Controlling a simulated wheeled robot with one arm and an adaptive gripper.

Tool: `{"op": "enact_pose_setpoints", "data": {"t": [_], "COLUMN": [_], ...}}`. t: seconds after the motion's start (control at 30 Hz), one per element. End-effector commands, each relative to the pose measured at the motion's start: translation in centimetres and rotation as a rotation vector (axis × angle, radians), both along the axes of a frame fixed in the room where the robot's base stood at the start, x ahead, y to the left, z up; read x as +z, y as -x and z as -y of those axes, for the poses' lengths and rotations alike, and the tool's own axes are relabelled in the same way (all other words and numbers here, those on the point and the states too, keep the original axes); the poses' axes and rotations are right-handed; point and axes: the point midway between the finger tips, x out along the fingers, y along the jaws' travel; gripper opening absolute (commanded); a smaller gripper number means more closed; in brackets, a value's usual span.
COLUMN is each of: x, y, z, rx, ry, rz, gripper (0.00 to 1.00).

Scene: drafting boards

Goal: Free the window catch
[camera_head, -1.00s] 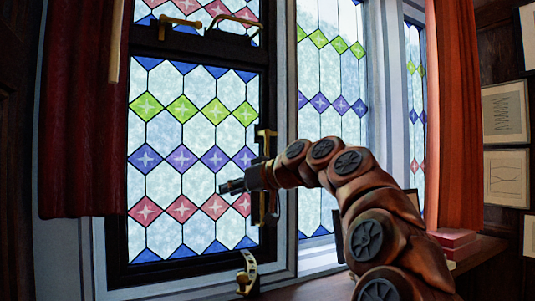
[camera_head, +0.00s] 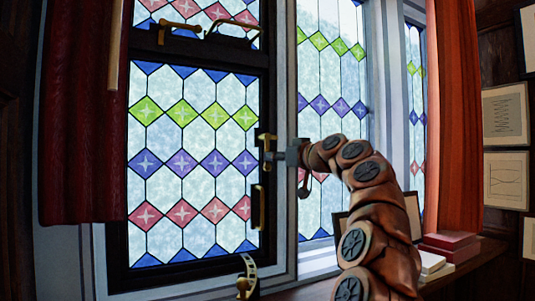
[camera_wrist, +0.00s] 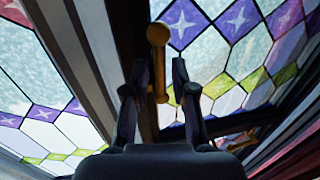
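The window catch (camera_head: 266,142) is a brass fitting on a dark plate at the right edge of the stained-glass casement. My gripper (camera_head: 279,156) is at its right side, pointing left in the head view. In the wrist view the catch's brass bar with a round knob (camera_wrist: 158,36) stands between and beyond my two dark fingers (camera_wrist: 156,80). The fingers are apart, with gaps beside the bar; I cannot tell whether either touches it. The catch's inner part is hidden.
A brass pull handle (camera_head: 258,206) is below the catch. A curved stay (camera_head: 247,277) stands near the sill. Brass fittings (camera_head: 180,28) are on the upper pane. Red boxes (camera_head: 450,244) lie on the right sill.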

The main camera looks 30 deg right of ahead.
Motion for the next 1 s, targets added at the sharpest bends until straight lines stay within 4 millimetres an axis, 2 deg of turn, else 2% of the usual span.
{"op": "enact_pose_setpoints", "data": {"t": [0.1, 0.3, 0.6, 0.67, 0.87, 1.0], "x": [0.3, 0.2, 0.0, 0.0, 0.0, 0.0], "y": [-1.7, -3.5, -3.8, -3.8, -3.8, -3.8], "z": [-0.2, -0.3, -0.4, -0.4, -0.4, -0.4], "rx": [0.001, -0.001, 0.000, 0.000, 0.000, 0.000], "ry": [0.000, -0.001, -0.001, -0.001, -0.001, -0.001], "rz": [-0.002, 0.001, 0.002, 0.002, 0.001, 0.001], "gripper": [0.26, 0.26, 0.26, 0.21, 0.01, 0.00]}}
